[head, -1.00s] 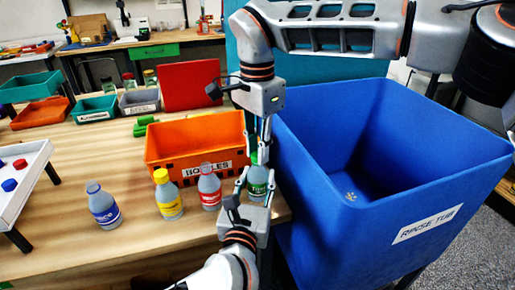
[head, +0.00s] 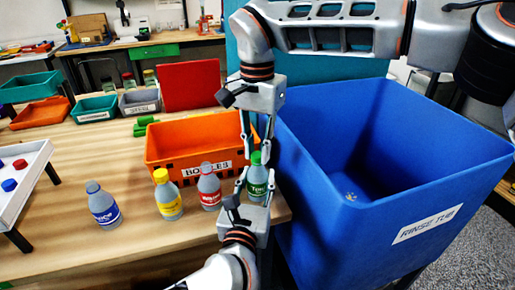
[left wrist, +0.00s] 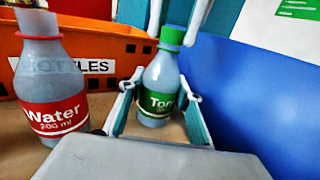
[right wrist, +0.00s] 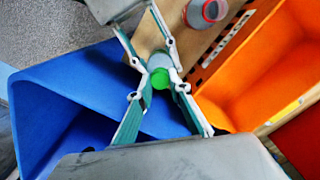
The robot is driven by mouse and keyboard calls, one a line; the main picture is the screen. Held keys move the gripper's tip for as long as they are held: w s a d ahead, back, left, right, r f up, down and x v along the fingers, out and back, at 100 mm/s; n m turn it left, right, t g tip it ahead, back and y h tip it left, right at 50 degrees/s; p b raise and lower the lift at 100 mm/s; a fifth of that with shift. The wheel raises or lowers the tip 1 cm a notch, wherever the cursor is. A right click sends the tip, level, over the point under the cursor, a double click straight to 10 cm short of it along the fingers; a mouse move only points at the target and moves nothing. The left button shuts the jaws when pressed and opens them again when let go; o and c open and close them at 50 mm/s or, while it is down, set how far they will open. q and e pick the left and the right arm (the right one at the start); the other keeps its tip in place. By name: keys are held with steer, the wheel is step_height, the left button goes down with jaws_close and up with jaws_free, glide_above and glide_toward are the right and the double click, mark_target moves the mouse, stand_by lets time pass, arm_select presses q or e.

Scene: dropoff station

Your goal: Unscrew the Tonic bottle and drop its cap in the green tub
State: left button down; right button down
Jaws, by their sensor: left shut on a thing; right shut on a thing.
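The Tonic bottle (head: 257,188) stands upright at the table's right front corner, with a green label and green cap. Its cap (left wrist: 172,35) sits at the top of the neck in the left wrist view. My left gripper (head: 256,183) is shut around the bottle's body from the front. My right gripper (right wrist: 160,88) comes from above and is shut on the green cap, one finger on each side. A teal-green tub (head: 95,116) with a white label, too small to read, stands at the table's back left.
An orange BOTTLES crate (head: 185,155) is behind the bottles. Water (head: 209,190), yellow-capped (head: 168,196) and blue-labelled (head: 103,207) bottles stand to the left. A large blue rinse tub (head: 310,215) adjoins the table's right. A grey tub (head: 140,104) stands beside the teal-green one.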

mark_target(258, 154)
steer(key=shift+r, duration=0.2)
steer(key=shift+r, duration=0.8)
steer(key=shift+r, duration=0.15)
steer(key=shift+r, duration=1.95)
arm_select(q)
steer(key=c, duration=1.4)
jaws_free()
steer(key=shift+o, duration=0.2)
steer(key=shift+s, duration=0.1)
